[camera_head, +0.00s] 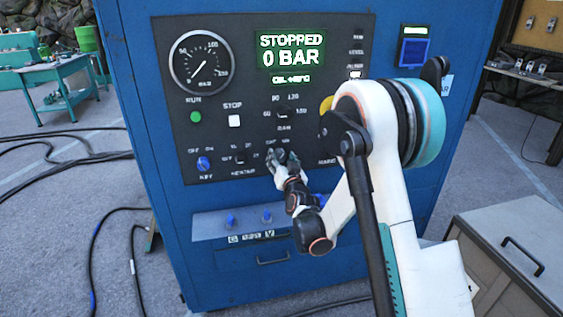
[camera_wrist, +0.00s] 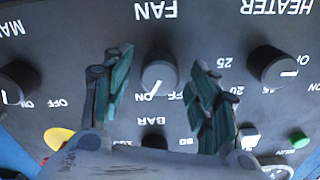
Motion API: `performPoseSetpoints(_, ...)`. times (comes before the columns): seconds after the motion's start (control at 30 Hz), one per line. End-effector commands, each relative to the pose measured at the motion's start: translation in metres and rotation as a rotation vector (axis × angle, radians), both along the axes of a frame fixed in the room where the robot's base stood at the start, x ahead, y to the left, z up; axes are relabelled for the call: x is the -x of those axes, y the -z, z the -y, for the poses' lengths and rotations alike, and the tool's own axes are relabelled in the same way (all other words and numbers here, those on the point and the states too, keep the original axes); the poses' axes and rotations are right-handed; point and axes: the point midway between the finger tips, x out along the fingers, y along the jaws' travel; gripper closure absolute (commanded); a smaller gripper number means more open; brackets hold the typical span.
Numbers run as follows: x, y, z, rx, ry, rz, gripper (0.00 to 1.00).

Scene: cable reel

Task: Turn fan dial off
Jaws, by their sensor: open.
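The fan dial (camera_wrist: 160,75) is a round dark grey knob under the upside-down word FAN in the wrist view. Its white pointer line points down and slightly left in that view. My gripper (camera_wrist: 160,62) is open, with one green-padded finger on each side of the dial and a visible gap to both.
The heater dial (camera_wrist: 272,67) is right of the fan dial in the wrist view; another dark dial (camera_wrist: 18,82) is at left. A yellow knob (camera_wrist: 60,138) and green button (camera_wrist: 299,139) are lower down. The display (camera_head: 290,48) reads STOPPED, 0 BAR. A grey cabinet (camera_head: 500,225) stands at right.

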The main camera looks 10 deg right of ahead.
Motion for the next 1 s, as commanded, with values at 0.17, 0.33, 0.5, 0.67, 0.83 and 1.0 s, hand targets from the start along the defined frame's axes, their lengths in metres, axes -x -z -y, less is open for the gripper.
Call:
performPoseSetpoints(0.17, -0.0001, -0.0003, 0.0000, 0.000, 0.000, 0.000, 0.46)
performPoseSetpoints(0.33, 0.0000, -0.0002, 0.0000, 0.000, 0.000, 0.000, 0.75)
performPoseSetpoints(0.5, 0.0001, -0.0002, 0.0000, 0.000, 0.000, 0.000, 0.90)
performPoseSetpoints(0.67, 0.0001, -0.0001, 0.0000, 0.008, 0.000, 0.000, 0.90)
performPoseSetpoints(0.83, 0.0001, 0.0002, 0.0000, 0.053, 0.000, 0.000, 0.90)
performPoseSetpoints(1.0, 0.0000, 0.0006, 0.0002, 0.153, 0.000, 0.000, 0.90)
